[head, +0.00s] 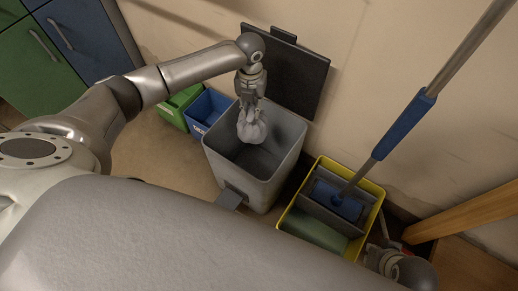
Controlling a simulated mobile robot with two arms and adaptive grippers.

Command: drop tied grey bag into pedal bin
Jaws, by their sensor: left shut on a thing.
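The pedal bin (225,160) is a tall grey box with its dark lid (295,75) raised against the wall. Its pedal (230,197) sticks out at the front. My left gripper (250,103) points down over the bin's opening. It is shut on the tied grey bag (252,130), a small pale bundle that hangs at the mouth of the bin. Part of the bag's top is hidden by the fingers. I cannot tell how far below the rim the bag reaches. My right arm shows only partly at the lower right, and its gripper is not visible.
A green bin (176,108) and a blue bin (208,108) stand left of the pedal bin. A yellow mop bucket (327,166) with a blue-handled mop (404,123) stands to its right. Green and blue cabinets fill the upper left. A wooden beam (465,213) is at right.

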